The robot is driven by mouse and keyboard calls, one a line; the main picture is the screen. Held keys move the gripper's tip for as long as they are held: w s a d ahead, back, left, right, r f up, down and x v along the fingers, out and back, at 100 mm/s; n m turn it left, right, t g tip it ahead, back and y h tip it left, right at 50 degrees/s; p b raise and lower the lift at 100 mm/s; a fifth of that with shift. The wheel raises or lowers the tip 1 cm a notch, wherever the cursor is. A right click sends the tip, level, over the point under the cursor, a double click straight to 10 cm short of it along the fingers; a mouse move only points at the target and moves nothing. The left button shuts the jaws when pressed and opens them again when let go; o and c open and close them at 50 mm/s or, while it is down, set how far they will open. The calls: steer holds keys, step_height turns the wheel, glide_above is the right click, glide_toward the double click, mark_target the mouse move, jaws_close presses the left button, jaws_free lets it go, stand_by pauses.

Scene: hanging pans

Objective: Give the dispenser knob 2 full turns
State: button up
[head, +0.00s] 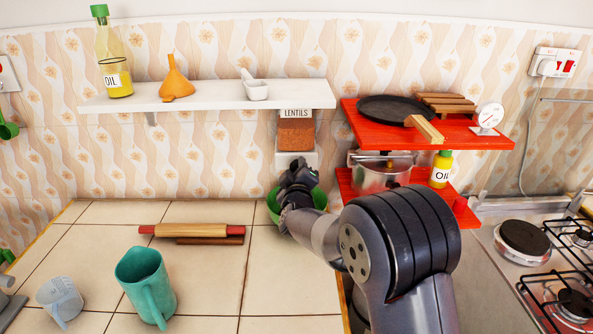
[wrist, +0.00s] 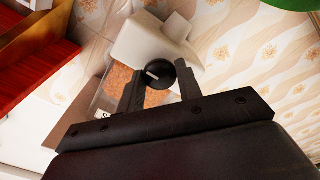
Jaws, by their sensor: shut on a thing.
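The lentils dispenser (head: 296,132) hangs under the white shelf, with brown-red lentils behind its clear front. In the wrist view its pale spout body (wrist: 150,38) and part of the lentil window (wrist: 118,82) show. The round black dispenser knob (wrist: 160,74) has a white mark and sits between my two fingers. My gripper (wrist: 159,86) is shut on the knob; in the head view my gripper (head: 298,170) is at the dispenser's lower end and hides the knob. A green bowl (head: 273,204) stands below, partly hidden by my arm.
A red rack (head: 480,135) with pans stands close on the right.

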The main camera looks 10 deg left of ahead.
steer(key=shift+c, duration=1.3)
steer(key=shift+f+m+b, duration=0.1)
steer(key=shift+m+b, duration=0.2)
steer(key=shift+b, duration=0.05)
steer(key=shift+m+b, duration=7.5)
steer(key=shift+m, duration=7.1)
